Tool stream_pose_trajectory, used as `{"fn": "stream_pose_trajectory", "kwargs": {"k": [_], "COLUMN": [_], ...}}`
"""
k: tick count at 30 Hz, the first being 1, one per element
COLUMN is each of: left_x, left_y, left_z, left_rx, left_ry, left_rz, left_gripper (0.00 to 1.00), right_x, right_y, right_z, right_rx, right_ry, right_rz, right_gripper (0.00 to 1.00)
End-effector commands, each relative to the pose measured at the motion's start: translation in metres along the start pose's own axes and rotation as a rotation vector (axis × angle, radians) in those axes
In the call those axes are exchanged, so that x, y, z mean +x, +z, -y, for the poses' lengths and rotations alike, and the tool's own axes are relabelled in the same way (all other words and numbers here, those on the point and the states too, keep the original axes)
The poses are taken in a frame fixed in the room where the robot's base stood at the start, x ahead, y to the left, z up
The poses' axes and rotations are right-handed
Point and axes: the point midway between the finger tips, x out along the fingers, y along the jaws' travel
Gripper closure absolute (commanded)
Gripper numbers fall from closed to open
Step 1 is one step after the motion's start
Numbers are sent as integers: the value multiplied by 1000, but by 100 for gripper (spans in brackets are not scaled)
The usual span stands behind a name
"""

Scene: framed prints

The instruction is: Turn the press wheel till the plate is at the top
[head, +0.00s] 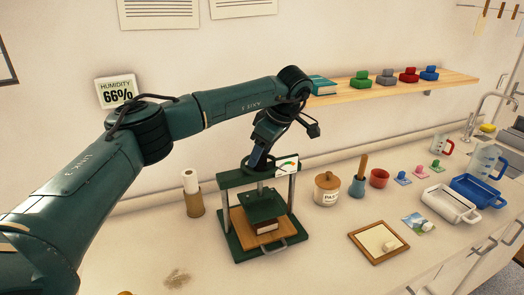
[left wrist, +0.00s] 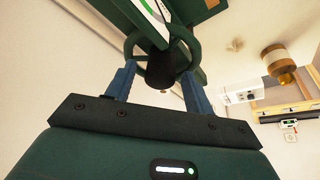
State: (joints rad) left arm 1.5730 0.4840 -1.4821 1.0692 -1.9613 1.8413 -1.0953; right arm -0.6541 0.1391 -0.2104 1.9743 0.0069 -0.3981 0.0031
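The press (head: 236,243) is green with two upright metal rods and stands on the counter. The press wheel (left wrist: 133,41) is a green ring with a dark hub in the left wrist view. My left gripper (left wrist: 159,72) points at the wheel; its blue fingers are apart, one on each side of the hub, at or near the rim. Contact cannot be told. In the head view, the left gripper (head: 259,158) is above the press top, partly hiding the wheel.
A brown holder with a white roll (head: 194,200) stands left of the press. A wooden shelf (head: 390,89) is behind.

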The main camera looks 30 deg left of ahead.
Motion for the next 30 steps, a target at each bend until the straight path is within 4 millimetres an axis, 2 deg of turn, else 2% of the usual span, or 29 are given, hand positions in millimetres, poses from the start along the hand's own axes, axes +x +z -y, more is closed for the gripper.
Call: {"fn": "stream_pose_trajectory", "kwargs": {"k": [7,11,14,24,27,30], "left_x": [0,-9,-26,-101,-118,-127], "left_y": [0,0,1,1,0,0], "left_z": [0,0,-1,0,0,0], "left_rx": [1,1,1,0,0,0], "left_ry": [-1,2,5,2,2,0], "left_rz": [0,0,0,-1,-1,0], "left_gripper": [46,46,46,46,46,46], "right_x": [0,1,2,3,1,1], "right_y": [1,3,6,2,0,-1], "right_z": [1,1,1,4,4,4], "right_rx": [0,1,3,3,2,1], "right_ry": [-1,-2,-2,-9,-11,-10], "right_rz": [2,2,0,-21,-22,-20], "right_gripper": [64,64,64,64,64,64]}}
